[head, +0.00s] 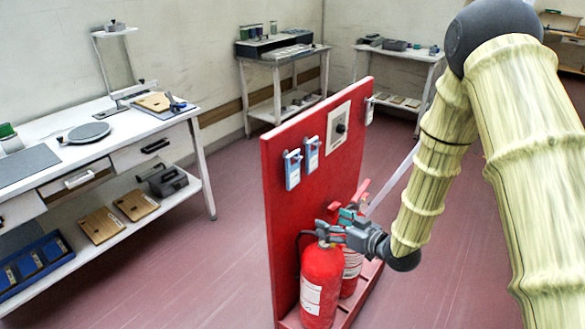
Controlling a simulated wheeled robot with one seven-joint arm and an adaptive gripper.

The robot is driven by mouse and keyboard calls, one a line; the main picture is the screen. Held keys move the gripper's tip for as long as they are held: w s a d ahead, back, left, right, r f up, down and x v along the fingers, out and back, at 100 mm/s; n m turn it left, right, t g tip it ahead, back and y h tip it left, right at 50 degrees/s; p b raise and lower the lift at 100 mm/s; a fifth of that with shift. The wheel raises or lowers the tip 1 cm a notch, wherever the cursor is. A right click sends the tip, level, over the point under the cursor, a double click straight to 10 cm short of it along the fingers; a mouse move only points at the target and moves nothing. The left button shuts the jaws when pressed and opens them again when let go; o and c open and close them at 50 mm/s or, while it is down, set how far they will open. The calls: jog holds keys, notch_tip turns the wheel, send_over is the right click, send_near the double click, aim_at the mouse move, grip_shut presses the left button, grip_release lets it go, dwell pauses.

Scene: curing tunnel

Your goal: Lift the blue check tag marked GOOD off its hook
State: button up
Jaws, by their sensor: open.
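Two blue tags hang side by side on the upper left part of a red upright board (282,230). The left blue tag (292,172) and the right blue tag (312,155) each hang under a small white fitting. Their lettering is too small to read, so I cannot tell which is marked GOOD. My gripper (326,229) is open, below and to the right of the tags, apart from both. It shows in front of the tops of the extinguishers, and nothing shows held in it.
A red fire extinguisher (321,285) stands at the board's foot, with a second extinguisher (351,270) behind it. A pale plate with a dark knob (339,129) sits on the board right of the tags. A white workbench (180,125) stands left; floor between is clear.

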aim_at(293, 166)
jog(key=w+a+r+n+y, duration=0.2)
jog(key=r, duration=0.5)
jog(key=w+a+r+n+y, duration=0.1)
jog(key=w+r+n+y, duration=0.15)
jog(key=r, duration=0.45)
jog(key=shift+m, duration=0.25)
jog(key=p+x, duration=0.1)
jog(key=x, duration=0.2)
jog(key=p+x, duration=0.2)
jog(key=x, duration=0.2)
jog(key=s+p+x, duration=0.1)
jog(key=x, duration=0.2)
jog(key=shift+w+a+r, duration=0.15)
jog(key=shift+w+a, duration=0.05)
jog(key=shift+a, duration=0.25)
jog(key=shift+d, duration=0.1)
jog(key=c, duration=1)
